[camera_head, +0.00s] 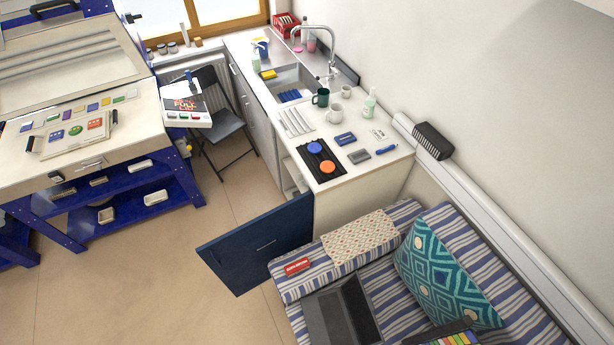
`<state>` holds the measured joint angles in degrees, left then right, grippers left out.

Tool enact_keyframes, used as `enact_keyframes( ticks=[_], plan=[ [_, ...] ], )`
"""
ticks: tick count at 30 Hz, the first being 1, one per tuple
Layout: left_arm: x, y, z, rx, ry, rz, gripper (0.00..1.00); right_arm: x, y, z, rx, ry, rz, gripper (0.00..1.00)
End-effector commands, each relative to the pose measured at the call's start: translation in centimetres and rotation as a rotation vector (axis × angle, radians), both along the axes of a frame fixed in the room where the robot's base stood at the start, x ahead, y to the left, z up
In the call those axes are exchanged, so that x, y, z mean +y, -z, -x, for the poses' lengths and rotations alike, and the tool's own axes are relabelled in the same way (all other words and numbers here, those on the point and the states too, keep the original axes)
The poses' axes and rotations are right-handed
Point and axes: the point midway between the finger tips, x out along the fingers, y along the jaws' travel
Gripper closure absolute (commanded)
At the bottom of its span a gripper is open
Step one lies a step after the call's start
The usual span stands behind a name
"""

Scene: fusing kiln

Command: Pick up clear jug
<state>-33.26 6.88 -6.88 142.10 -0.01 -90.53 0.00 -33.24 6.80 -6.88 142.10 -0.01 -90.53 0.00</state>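I cannot make out a clear jug anywhere in the head view. On the counter (323,184) stand a dark green mug (321,97), a white mug (334,114) and a small pale cup (346,91). A pale green pump bottle (370,105) stands to their right, near the wall. A dark blue cabinet door (258,243) hangs open below the counter's near end. Only a narrow part of the cabinet's inside shows, and no jug can be seen there. Neither of my grippers is in view.
The open door juts over the floor beside a striped bench (398,225) with a teal cushion (440,270) and a laptop (343,312). A folding chair (222,122) stands between counter and kiln table (140,125). The floor (130,270) at left is clear.

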Motion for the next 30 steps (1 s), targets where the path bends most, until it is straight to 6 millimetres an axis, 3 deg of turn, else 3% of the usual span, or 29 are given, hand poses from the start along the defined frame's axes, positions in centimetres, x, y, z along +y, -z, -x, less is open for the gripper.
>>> enact_keyframes(
  ticks=[2,26,30],
  plan=[
    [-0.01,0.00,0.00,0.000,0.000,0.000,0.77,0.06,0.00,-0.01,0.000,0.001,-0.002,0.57],
    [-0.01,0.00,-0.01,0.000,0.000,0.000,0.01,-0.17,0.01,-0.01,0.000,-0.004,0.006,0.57],
    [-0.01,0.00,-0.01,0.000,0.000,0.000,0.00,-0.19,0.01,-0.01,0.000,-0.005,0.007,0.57]
  ],
)
